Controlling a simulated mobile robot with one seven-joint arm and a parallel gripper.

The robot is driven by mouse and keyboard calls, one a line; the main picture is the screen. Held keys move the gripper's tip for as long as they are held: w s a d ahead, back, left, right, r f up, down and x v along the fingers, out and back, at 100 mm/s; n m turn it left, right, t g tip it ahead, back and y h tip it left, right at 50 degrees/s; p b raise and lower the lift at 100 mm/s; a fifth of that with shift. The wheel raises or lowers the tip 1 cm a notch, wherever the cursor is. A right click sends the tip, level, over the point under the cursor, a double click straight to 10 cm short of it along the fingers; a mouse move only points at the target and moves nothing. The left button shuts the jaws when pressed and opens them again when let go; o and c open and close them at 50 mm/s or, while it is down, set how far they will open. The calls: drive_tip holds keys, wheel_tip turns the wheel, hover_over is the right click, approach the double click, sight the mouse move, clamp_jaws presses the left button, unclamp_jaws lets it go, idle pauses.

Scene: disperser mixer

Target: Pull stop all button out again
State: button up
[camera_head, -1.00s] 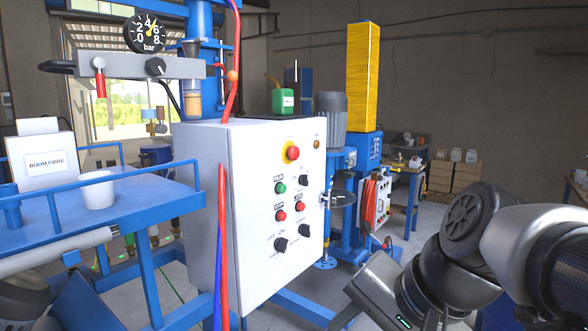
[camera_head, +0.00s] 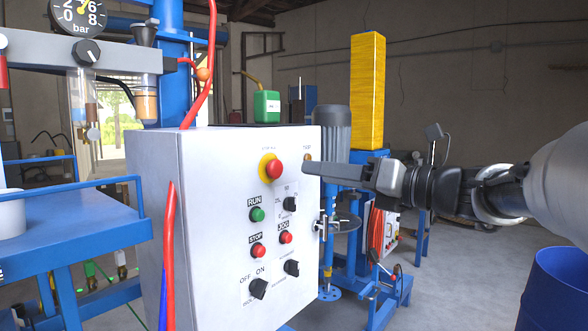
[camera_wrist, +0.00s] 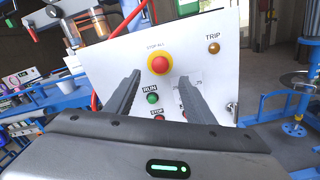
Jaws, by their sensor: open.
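The stop all button (camera_head: 275,169) is a red mushroom button on a yellow collar, near the top of the white control panel (camera_head: 207,220). In the wrist view the stop all button (camera_wrist: 159,64) shows above and between the fingertips. My gripper (camera_head: 308,164) is in front of the panel, to the right of the button in the head view, with its fingers pointing left. In the wrist view my gripper (camera_wrist: 160,85) has its two fingers spread apart with nothing between them. It looks apart from the button.
Below the button are the green RUN button (camera_head: 257,214), the red STOP button (camera_head: 258,250), the red JOG button (camera_head: 285,237) and black knobs. A red hose (camera_head: 170,235) runs along the panel's left side. A blue barrel (camera_head: 555,290) stands at lower right.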

sight(279, 167)
drive_tip(key=x, duration=1)
drive_tip(key=shift+w+a, duration=0.25)
drive_tip(key=shift+w, duration=0.05)
